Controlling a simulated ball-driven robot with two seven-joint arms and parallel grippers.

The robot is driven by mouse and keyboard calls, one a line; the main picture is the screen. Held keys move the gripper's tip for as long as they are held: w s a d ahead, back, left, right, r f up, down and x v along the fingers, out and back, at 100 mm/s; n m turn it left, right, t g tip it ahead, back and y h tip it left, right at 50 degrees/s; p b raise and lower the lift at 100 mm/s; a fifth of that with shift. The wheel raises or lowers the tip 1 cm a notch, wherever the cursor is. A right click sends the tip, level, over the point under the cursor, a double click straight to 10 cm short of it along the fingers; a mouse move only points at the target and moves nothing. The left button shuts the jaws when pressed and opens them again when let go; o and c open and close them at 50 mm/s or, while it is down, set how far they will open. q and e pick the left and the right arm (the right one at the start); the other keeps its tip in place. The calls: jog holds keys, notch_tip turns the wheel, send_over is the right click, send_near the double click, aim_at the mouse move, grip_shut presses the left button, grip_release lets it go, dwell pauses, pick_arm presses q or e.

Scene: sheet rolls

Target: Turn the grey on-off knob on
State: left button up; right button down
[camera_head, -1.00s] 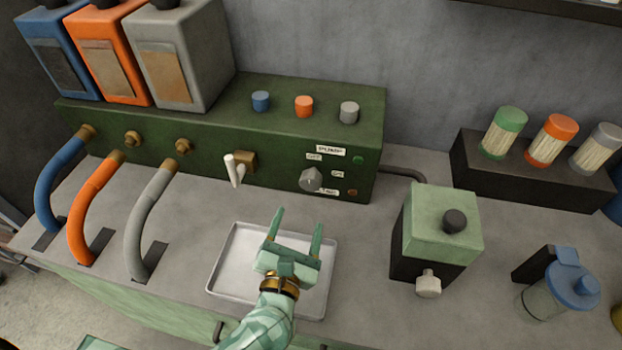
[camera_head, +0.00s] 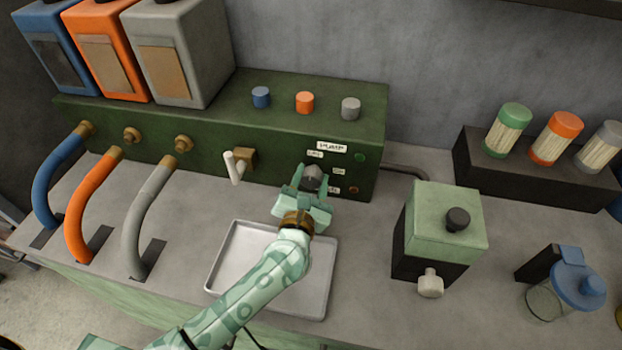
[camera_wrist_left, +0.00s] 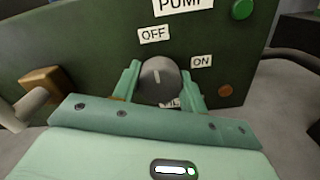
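The grey on-off knob (camera_head: 312,177) is on the front of the green pump box (camera_head: 220,150). In the left wrist view the knob (camera_wrist_left: 160,80) has its pale mark pointing up, towards the OFF label (camera_wrist_left: 153,35). The ON label (camera_wrist_left: 201,62) is to its right. My left gripper (camera_head: 312,172) is at the knob, its fingers apart, one on each side. The left wrist view shows the fingers (camera_wrist_left: 159,85) open around the knob, with little room on the right; contact is unclear. My right gripper is out of view.
A white lever (camera_head: 233,167) sticks out left of the knob. A metal tray (camera_head: 225,262) lies under my left arm. A green and black box (camera_head: 445,225) stands to the right. Blue, orange and grey hoses (camera_head: 150,210) are at the left.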

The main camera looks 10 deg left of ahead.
pick_arm(q)
jog(key=c, duration=0.3)
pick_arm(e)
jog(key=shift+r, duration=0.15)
pick_arm(q)
jog(key=m+p, duration=0.3)
jog(key=shift+r+m, duration=0.15)
jog(key=shift+m, duration=0.25)
jog(key=m+p, duration=0.2)
jog(key=m, duration=0.2)
jog(key=shift+m+p, duration=0.3)
jog(key=m+p, duration=0.2)
jog(key=m, duration=0.2)
jog(key=shift+d, duration=0.1)
jog(key=shift+f+m+p, duration=0.15)
jog(key=shift+m+p, duration=0.35)
jog(key=shift+m, duration=0.9)
jog(key=shift+f+m+p, duration=0.15)
jog(key=shift+m+p, duration=0.3)
jog(key=shift+m, duration=0.95)
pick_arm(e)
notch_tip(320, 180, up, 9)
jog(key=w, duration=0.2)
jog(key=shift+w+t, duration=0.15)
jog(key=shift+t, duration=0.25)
